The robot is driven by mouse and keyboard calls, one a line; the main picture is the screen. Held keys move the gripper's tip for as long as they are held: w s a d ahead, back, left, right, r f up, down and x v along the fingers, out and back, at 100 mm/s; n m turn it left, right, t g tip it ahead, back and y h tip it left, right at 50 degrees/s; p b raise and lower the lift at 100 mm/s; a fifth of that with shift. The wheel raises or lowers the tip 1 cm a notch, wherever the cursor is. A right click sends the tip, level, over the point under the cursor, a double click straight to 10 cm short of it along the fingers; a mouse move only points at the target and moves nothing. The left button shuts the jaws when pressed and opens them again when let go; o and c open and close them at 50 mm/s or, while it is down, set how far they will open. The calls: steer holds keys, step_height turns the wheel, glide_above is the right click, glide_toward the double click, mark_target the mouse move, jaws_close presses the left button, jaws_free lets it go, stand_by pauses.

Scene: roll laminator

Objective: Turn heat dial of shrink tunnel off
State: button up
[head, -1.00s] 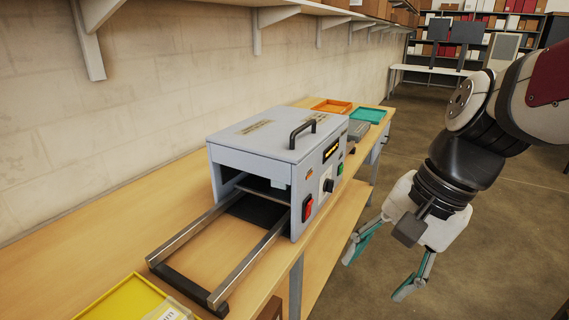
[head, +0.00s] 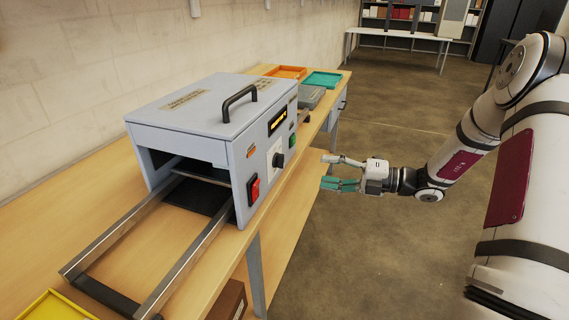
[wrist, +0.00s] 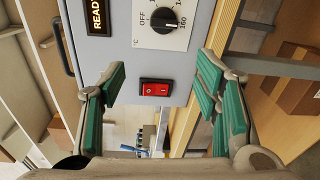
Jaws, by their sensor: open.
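The shrink tunnel (head: 190,135) is a light grey box on the wooden bench, with a black handle on top. Its black heat dial (head: 278,160) sits on a white plate on the right-hand face. In the wrist view the dial (wrist: 167,21) shows at the top, its white mark pointing toward the numbers near 160, away from OFF. A red rocker switch (head: 253,189) is on the same face; it shows in the wrist view (wrist: 156,88) between the fingers. My gripper (head: 325,172) is open and empty, right of the dial and apart from the panel, with teal finger pads.
A lit display (head: 277,121) and a green button (head: 292,141) are on the same face. Metal rails (head: 150,250) stick out of the tunnel's front. Orange (head: 286,71) and teal (head: 323,79) trays lie at the bench's far end. The floor (head: 400,240) right of the bench is clear.

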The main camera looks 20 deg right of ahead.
mark_target(279, 161)
steer(key=w+a+f+m+t, duration=0.1)
steer(key=w+a, duration=0.8)
steer(key=shift+a+m, duration=0.25)
steer(key=shift+m, duration=0.15)
steer(key=c, duration=1.1)
